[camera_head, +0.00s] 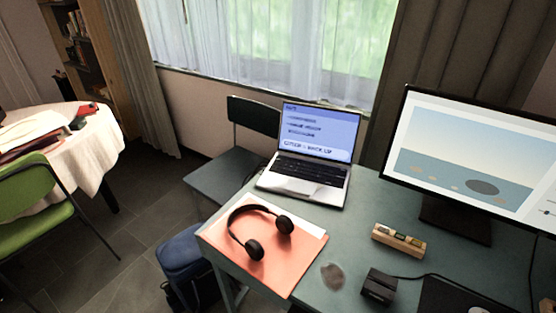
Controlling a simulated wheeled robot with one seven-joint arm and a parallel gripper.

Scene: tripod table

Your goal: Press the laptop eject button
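An open laptop (303,187) stands at the back left part of the green-grey desk, its lit blue screen (318,130) facing the camera. Its dark keyboard (312,169) and the trackpad show. The eject button is too small to make out. My gripper is not in view.
Black headphones (256,250) lie on an orange folder (285,268) in front of the laptop. A large monitor (475,157), a wooden block holder (399,241) and a small black box (378,286) are to the right. A chair (225,172) stands behind left.

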